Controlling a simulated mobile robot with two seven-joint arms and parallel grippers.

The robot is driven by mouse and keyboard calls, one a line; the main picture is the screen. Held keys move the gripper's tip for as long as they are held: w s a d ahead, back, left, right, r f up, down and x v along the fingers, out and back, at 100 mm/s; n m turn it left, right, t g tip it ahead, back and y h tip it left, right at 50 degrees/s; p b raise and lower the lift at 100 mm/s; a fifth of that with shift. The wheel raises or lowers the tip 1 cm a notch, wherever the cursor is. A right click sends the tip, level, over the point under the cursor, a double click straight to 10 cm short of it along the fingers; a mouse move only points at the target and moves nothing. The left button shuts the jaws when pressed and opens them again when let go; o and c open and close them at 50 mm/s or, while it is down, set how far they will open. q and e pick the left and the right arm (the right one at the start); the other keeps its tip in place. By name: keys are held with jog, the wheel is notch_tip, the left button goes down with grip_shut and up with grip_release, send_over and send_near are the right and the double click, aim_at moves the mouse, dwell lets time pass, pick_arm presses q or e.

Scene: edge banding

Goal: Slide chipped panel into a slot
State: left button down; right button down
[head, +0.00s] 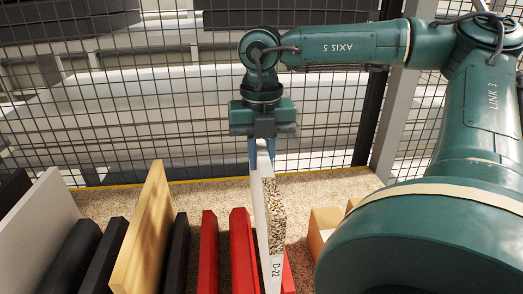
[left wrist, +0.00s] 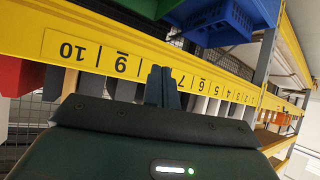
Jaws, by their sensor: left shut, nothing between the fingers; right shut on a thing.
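My right gripper (head: 262,150) is shut on the top of a white panel with a speckled, chipped edge (head: 273,215) and a label reading D-22. My left gripper (left wrist: 161,86) is shut and empty, in front of a yellow beam (left wrist: 100,55) with slot numbers, covering the place between 9 and 7. The left gripper is not in the head view.
Black dividers (head: 110,255) stand at the left with a tan panel (head: 148,230) and a grey-white panel (head: 40,225) leaning among them. Cardboard boxes (head: 323,225) lie right of the held panel. A wire mesh fence (head: 170,110) stands behind. Blue bins (left wrist: 215,20) show in the left wrist view.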

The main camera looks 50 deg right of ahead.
jog(key=shift+w+f+b, duration=0.1)
jog(key=shift+f+b, duration=2.05)
jog(key=shift+f, duration=0.3)
jog(key=c, duration=1.4)
grip_release()
jog(key=shift+o, duration=0.7)
jog(key=shift+f, duration=0.15)
notch_tip(320, 180, up, 14)
jog(key=shift+f, duration=0.25)
